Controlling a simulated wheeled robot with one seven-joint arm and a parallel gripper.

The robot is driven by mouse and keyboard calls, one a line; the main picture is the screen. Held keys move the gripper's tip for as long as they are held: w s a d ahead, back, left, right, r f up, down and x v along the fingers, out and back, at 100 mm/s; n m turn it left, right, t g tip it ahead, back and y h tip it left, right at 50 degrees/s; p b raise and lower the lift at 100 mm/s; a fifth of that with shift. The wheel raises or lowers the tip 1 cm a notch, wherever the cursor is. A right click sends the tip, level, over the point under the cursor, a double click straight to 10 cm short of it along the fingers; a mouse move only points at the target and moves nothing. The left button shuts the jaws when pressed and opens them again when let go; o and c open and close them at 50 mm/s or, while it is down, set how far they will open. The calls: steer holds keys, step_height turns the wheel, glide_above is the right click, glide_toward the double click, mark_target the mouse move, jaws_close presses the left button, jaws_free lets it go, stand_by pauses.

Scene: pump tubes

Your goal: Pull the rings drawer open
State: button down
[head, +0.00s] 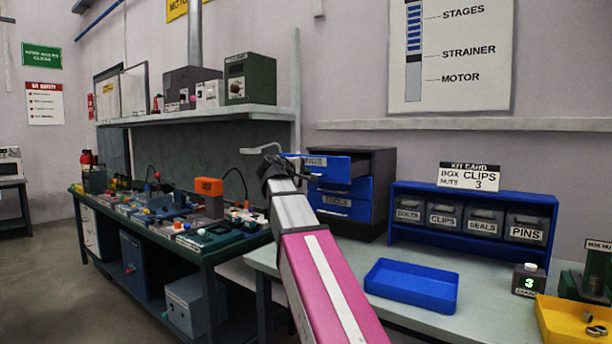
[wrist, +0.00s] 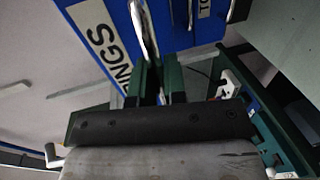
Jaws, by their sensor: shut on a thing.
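The dark drawer cabinet (head: 375,160) with blue fronts stands on the right bench in the head view. Its top drawer (head: 335,167) stands partly pulled out, ahead of the lower front (head: 345,206). In the wrist view, the rings drawer (wrist: 75,55) shows a blue front with a label reading "INGS". Its silver handle (wrist: 143,28) runs down to the green fingers of my gripper (wrist: 158,82). My gripper is shut on this handle.
A blue tray (head: 412,286) lies on the bench before the cabinet. A blue rack (head: 400,222) with labelled bins stands right of it. A yellow tray (head: 560,322) is at the right edge. A cluttered green workbench (head: 215,245) is on the left.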

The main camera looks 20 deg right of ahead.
steer(key=c, duration=1.2)
jaws_free()
steer(key=v, duration=1)
steer(key=shift+s+a+r, duration=0.1)
steer(key=shift+s+a, duration=0.1)
steer(key=shift+a, duration=0.15)
